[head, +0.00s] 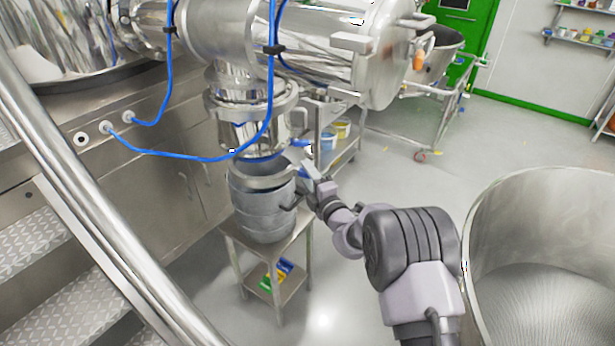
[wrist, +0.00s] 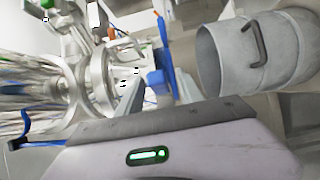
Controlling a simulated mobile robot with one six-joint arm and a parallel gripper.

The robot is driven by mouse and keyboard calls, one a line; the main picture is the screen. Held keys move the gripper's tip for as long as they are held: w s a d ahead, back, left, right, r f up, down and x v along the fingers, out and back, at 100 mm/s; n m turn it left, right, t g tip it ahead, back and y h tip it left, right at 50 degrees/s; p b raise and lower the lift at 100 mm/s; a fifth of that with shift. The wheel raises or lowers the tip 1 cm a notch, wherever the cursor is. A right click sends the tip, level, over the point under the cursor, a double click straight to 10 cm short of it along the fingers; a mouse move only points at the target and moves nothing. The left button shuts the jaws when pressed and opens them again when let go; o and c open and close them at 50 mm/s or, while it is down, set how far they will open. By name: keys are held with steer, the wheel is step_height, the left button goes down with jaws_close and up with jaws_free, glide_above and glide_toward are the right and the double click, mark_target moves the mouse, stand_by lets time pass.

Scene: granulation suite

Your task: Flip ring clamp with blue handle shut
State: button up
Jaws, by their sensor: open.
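The blue handle (wrist: 163,62) shows in the middle of the wrist view, between a shiny steel ring (wrist: 101,82) on the left and the open mouth of a grey drum (wrist: 228,62) on the right. In the head view the drum (head: 262,212) stands upright under the steel outlet (head: 252,132). A ring band lies at the drum's top, partly hidden; I cannot tell how far the clamp stands open. My gripper (head: 300,160) is open at the right side of this joint. In the wrist view its fingers (wrist: 160,92) lie either side of the handle's lower part; contact is unclear.
The drum stands on a small steel stand (head: 275,262). Blue hoses (head: 190,157) hang close to the outlet. A large steel vessel (head: 545,250) is at the right, and a handrail (head: 95,180) crosses the left.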

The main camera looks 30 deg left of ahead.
steer(key=shift+w+a, duration=0.25)
steer(key=shift+a, duration=0.1)
jaws_close()
stand_by(1.2)
